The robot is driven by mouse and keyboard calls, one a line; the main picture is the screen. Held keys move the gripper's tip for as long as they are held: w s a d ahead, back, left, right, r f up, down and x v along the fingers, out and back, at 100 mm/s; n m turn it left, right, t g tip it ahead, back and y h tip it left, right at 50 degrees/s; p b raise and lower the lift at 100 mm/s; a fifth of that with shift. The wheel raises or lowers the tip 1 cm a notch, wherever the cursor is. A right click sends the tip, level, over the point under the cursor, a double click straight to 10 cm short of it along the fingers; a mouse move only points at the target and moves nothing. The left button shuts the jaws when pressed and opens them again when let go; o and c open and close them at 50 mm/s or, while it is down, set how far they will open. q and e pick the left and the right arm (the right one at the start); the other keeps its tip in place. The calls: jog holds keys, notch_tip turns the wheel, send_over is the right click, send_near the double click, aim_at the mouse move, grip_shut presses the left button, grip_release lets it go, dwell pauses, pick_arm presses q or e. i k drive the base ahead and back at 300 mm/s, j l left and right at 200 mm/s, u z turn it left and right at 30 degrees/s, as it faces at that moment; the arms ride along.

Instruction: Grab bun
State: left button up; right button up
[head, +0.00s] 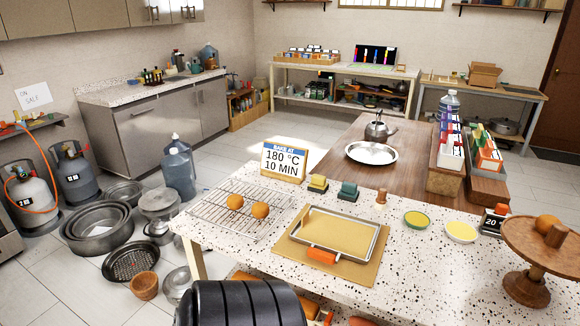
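Two round orange-brown buns sit side by side on a wire cooling rack (212,222) at the left of the speckled counter. One is the left bun (235,201) and the other is the right bun (260,210). A similar round brown item (548,223) is on the wooden cake stand (527,288) at the right, beside a small wooden cylinder. No gripper fingers show in the head view, so I cannot see where either gripper is.
A metal baking tray (330,233) with an orange grip lies on a tan mat right of the rack. A baking sign (283,162) stands behind the rack. Pots and pans (98,222) cover the floor at left. A black ribbed object (240,304) blocks the lower view.

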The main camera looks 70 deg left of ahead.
aim_at(234, 202)
jog(key=u, duration=2.75)
jog(key=i+j, duration=0.2)
jog(key=i, duration=0.2)
jog(key=i+j, duration=0.15)
jog(key=i, duration=0.2)
jog(key=i+j, duration=0.2)
jog(key=i, duration=0.2)
